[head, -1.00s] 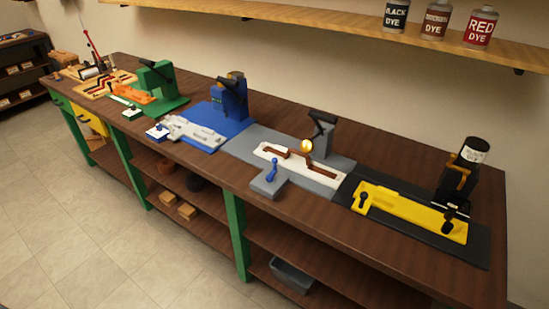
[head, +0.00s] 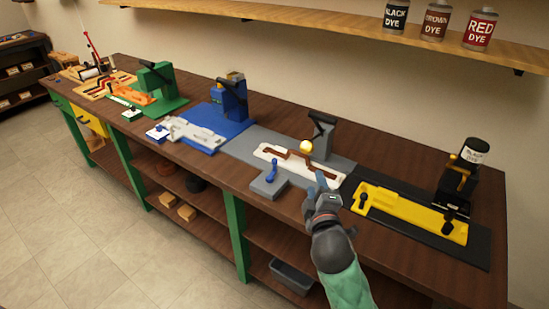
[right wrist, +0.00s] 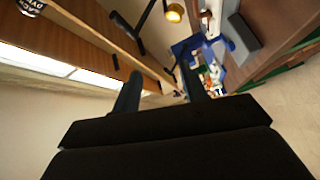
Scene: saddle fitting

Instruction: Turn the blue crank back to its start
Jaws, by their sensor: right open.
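The blue crank (head: 271,170) stands upright on a small grey block (head: 268,187) at the front of the grey station in the head view. The crank also shows near the top in the right wrist view (right wrist: 209,28). My right gripper (head: 320,182) is open and empty, to the right of the crank and apart from it. Its two fingers reach toward the grey station. A white plate (head: 272,153) with a brown strip lies behind the crank, with a yellow ball (head: 306,146) above it. My left gripper is not in view.
A yellow fixture (head: 410,212) on a black mat is right of my right gripper. A blue station (head: 232,100) and a green station (head: 155,80) stand to the left. A shelf with dye bottles (head: 435,20) hangs above. The bench front edge is close.

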